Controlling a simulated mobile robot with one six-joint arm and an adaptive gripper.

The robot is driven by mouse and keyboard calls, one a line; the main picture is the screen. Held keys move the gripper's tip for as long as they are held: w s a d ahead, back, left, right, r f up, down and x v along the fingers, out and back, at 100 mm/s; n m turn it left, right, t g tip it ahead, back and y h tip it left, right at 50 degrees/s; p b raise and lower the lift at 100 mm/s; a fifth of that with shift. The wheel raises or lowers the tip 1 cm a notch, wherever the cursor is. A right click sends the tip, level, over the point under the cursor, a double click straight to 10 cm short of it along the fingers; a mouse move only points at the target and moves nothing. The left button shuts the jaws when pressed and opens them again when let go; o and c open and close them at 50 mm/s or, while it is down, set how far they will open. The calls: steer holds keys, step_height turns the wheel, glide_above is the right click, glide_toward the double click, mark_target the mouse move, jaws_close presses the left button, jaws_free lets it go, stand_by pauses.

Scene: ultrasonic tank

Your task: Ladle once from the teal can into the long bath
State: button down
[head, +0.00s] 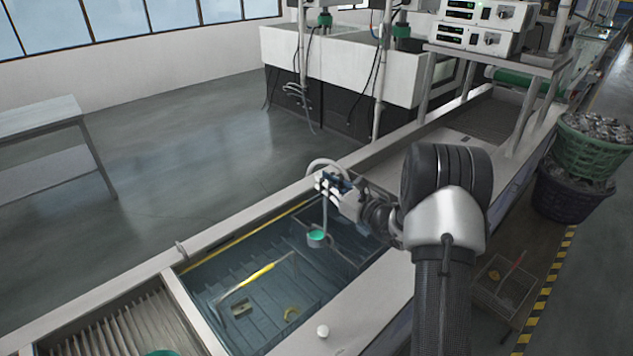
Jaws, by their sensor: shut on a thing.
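My gripper (335,187) is shut on the ladle, whose grey hooked handle (325,165) loops up over the fingers. The ladle's small cup (316,238) hangs below, upright, over the far right part of the long bath. Its inside looks teal; whether that is liquid or lining I cannot tell. The long bath (215,268) is a sunken tank of blue-grey water with a ribbed bottom. A teal round rim (161,353) is cut off at the bottom edge; it may be the teal can, but too little shows.
A white knob (323,331) stands on the near ledge. White machines (340,70) stand behind. A wire basket (503,288) is at right.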

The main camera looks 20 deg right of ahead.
steer(key=shift+d+f+b, duration=0.8)
steer(key=shift+f+b, duration=0.5)
steer(key=shift+f, duration=1.2)
steer(key=s+a+f+n+b, duration=0.25)
steer(key=a+n+b, duration=0.2)
steer(key=a, duration=0.25)
steer(key=s+a+f+n+b, duration=0.25)
steer(key=a+f+n, duration=0.2)
steer(key=a, duration=0.35)
steer(key=a+f+n+b, duration=0.3)
steer(key=f+n+b, duration=0.1)
steer(key=f, duration=0.4)
steer(key=s+a+f+n+b, duration=0.1)
steer(key=a+f+n+b, duration=0.2)
steer(key=f+n+b, duration=0.2)
steer(key=shift+s+f+n, duration=0.25)
steer(key=shift+f+n, duration=0.75)
steer(key=shift+f, duration=0.4)
